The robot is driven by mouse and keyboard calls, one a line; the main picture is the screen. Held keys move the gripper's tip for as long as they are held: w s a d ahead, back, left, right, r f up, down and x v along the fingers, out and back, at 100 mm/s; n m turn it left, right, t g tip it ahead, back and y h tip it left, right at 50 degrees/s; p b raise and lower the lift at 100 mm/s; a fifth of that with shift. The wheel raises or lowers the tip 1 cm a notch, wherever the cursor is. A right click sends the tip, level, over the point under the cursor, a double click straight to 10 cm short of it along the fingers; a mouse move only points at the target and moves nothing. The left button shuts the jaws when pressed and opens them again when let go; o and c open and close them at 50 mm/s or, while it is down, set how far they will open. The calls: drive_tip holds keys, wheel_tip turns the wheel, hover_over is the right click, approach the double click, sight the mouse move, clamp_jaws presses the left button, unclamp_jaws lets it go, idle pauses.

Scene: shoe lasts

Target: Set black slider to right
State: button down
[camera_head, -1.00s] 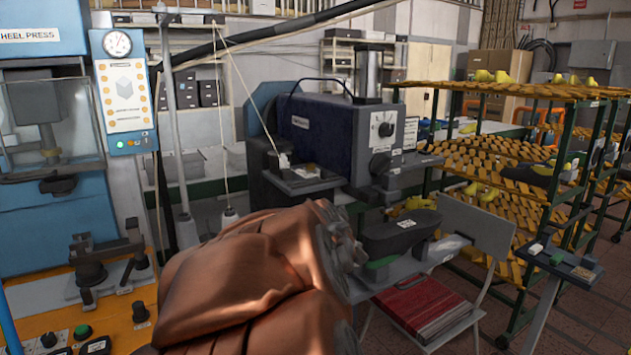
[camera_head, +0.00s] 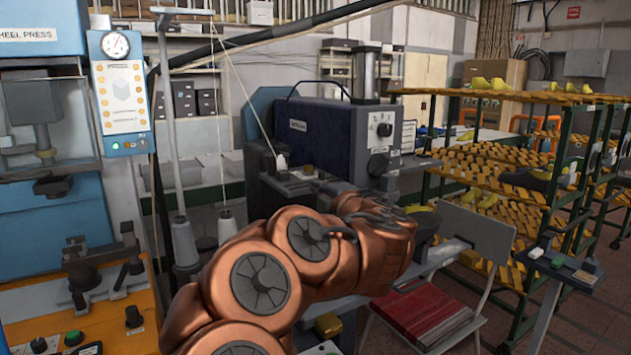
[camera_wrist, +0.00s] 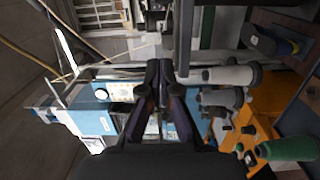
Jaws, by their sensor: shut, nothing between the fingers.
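A small stand at the right of the head view carries a dark panel with a white block (camera_head: 536,253), a green block (camera_head: 556,262) and a black block (camera_head: 590,266). The black block sits near the panel's right end; I cannot tell for sure that it is the black slider. My gripper (camera_wrist: 165,72) shows in the wrist view with its dark fingers together and nothing between them. In the head view my copper arm hides the gripper. The stand's blocks are not identifiable in the wrist view.
A blue heel press (camera_head: 40,190) with a gauge panel (camera_head: 122,95) stands left, over an orange console (camera_head: 110,320). A dark blue machine (camera_head: 325,135) stands behind my arm. A grey folding chair (camera_head: 475,235) and shelf racks (camera_head: 500,150) stand near the panel stand.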

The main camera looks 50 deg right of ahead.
sight(300, 186)
drive_tip(key=p+x, duration=0.1)
drive_tip(key=x, duration=0.8)
drive_tip(key=shift+w+f+p, duration=0.2)
drive_tip(key=shift+w+p, duration=0.15)
drive_tip(key=shift+w, duration=0.1)
drive_tip(key=s+d+p, duration=0.1)
drive_tip(key=s+d, duration=0.1)
drive_tip(key=shift+d, duration=0.3)
drive_tip(key=shift+s+d+f, duration=0.1)
drive_tip(key=shift+s+d, duration=0.15)
drive_tip(key=shift+d, duration=0.05)
drive_tip(key=shift+d, duration=0.1)
